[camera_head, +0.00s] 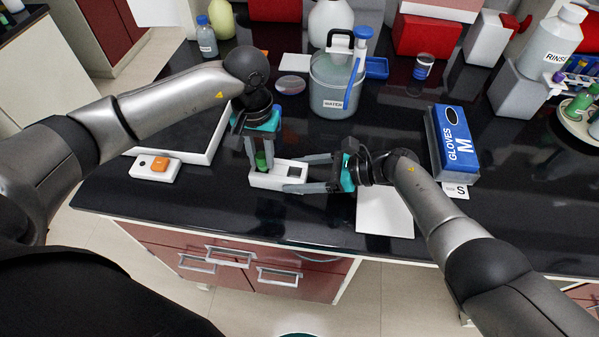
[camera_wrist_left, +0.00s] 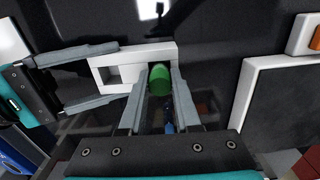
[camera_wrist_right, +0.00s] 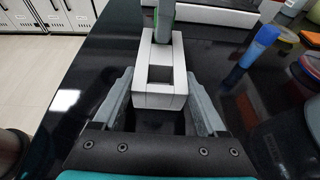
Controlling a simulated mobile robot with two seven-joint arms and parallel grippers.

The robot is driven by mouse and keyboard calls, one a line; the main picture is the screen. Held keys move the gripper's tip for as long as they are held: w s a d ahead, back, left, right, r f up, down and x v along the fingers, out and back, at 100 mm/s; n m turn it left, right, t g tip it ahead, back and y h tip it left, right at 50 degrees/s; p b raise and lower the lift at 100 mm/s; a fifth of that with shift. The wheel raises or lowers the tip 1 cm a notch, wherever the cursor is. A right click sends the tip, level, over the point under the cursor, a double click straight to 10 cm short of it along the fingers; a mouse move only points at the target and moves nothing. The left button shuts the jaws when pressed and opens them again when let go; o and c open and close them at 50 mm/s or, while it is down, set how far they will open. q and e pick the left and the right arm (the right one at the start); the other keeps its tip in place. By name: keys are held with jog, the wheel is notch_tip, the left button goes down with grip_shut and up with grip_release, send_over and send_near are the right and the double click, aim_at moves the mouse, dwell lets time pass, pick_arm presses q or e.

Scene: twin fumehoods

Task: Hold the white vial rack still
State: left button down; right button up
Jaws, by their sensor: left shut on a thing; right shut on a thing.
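The white vial rack (camera_head: 266,181) stands on the black bench near its front edge. It also shows in the left wrist view (camera_wrist_left: 104,60) and the right wrist view (camera_wrist_right: 160,93). Its near slot in the right wrist view is empty. A green-capped vial (camera_wrist_left: 160,78) is at the rack's other slot; how deep it sits is hidden. My left gripper (camera_head: 260,165) points down from above and is shut on this vial. My right gripper (camera_head: 296,174) comes in from the right, low over the bench, and is shut on the rack's end, one finger along each side.
A white-rimmed tray (camera_head: 213,140) and a small white box with an orange button (camera_head: 154,167) lie to the left. A water jug (camera_head: 334,85) stands behind. A white pad (camera_head: 385,213) and a blue glove box (camera_head: 452,145) are to the right. The bench's front edge is close.

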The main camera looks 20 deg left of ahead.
pick_arm(q)
jog(key=shift+r, duration=0.15)
jog(key=shift+r, duration=2.25)
notch_tip(320, 180, up, 7)
pick_arm(e)
jog(key=o, duration=0.7)
jog(key=shift+o, duration=0.2)
jog(key=shift+r, duration=0.7)
